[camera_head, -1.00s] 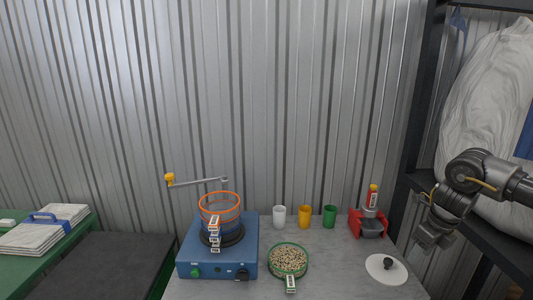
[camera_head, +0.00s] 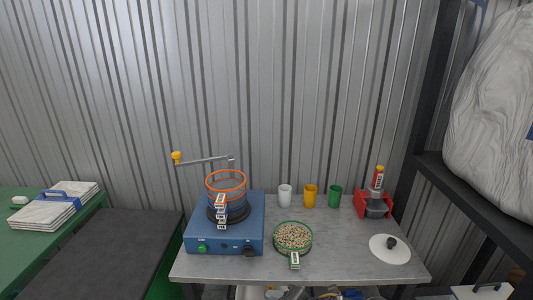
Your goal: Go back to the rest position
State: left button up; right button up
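Neither of my grippers is in the head view, and no part of my arms shows. A grey table (camera_head: 340,258) stands ahead against the corrugated wall. A crank with a yellow knob (camera_head: 177,158) reaches left above the pot.
A white cup (camera_head: 285,196), yellow cup (camera_head: 310,196) and green cup (camera_head: 334,197) stand at the back. A red device (camera_head: 372,205) and white lid (camera_head: 390,249) are at the right. A dark shelf (camera_head: 480,200) bears a large white sack (camera_head: 495,120). A green table (camera_head: 40,255) is at the left.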

jog(key=s+d+f+m+g+h, duration=0.2)
jog(key=s+d+f+m+h, duration=0.2)
jog(key=s+d+m, duration=0.85)
jog(key=s+d+f+m+g+h, duration=0.2)
jog(key=s+d+f+m+h, duration=0.2)
jog(key=s+d+m, duration=0.8)
jog(key=s+a+f+m+g+b, duration=0.1)
jog(key=a+f+b, duration=0.15)
jog(key=f, duration=1.25)
jog(key=s+a+f+m+b, duration=0.1)
jog(key=f+b, duration=0.2)
jog(key=f, duration=1.3)
jog(key=s+d+f+b, duration=0.1)
jog(key=s+f+b, duration=0.1)
jog(key=s+f, duration=0.6)
jog(key=s+d+f+g+b, duration=0.1)
jog(key=s+f+b, duration=0.1)
jog(key=s+f, duration=0.7)
notch_tip(320, 180, down, 4)
jog(key=shift+d+f, duration=0.1)
jog(key=shift+d, duration=0.25)
